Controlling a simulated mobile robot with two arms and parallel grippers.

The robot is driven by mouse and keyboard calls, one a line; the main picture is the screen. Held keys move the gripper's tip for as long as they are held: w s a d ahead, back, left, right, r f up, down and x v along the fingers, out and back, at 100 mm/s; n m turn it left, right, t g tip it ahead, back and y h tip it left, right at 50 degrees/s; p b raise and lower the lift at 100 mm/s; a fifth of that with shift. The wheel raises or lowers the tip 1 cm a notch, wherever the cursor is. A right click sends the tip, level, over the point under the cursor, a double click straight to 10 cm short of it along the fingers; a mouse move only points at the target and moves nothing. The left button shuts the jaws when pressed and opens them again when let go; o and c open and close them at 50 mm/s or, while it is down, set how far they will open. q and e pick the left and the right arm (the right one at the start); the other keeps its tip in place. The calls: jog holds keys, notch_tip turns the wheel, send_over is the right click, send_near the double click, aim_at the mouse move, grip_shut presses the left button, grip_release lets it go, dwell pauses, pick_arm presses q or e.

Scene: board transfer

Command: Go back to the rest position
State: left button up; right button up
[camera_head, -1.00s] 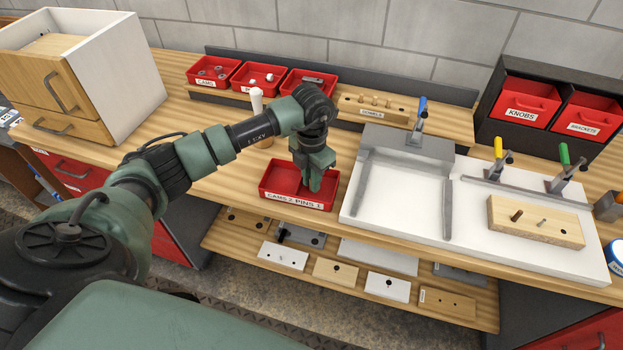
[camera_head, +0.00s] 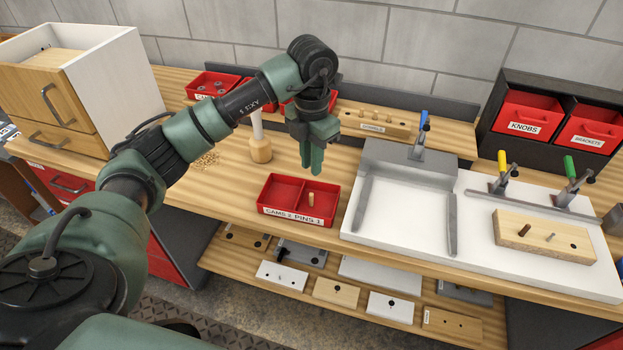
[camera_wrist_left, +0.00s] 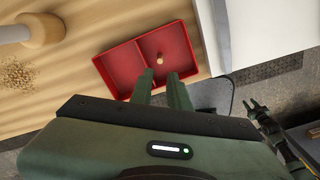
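My left gripper (camera_head: 316,168) hangs above the bench, behind and above the red two-part tray (camera_head: 265,209). Its fingers are apart with nothing between them, as the left wrist view (camera_wrist_left: 162,86) also shows. The tray is labelled for cams and pins. It stands near the bench's front edge; in the left wrist view (camera_wrist_left: 112,85) it lies just beyond the fingers. One wooden pin (camera_head: 311,200) stands in its right compartment; the left compartment looks empty. A dark forked shape at the right of the left wrist view may be my right gripper, too small to read.
A white fixture board (camera_head: 390,222) with clamps and a wooden block (camera_head: 545,236) lies to the right. Red parts bins (camera_head: 208,84) line the back. A wooden drawer cabinet (camera_head: 120,75) stands at left.

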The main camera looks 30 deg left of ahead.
pick_arm(q)
jog(key=shift+r, duration=0.5)
jog(key=shift+d+f, duration=0.1)
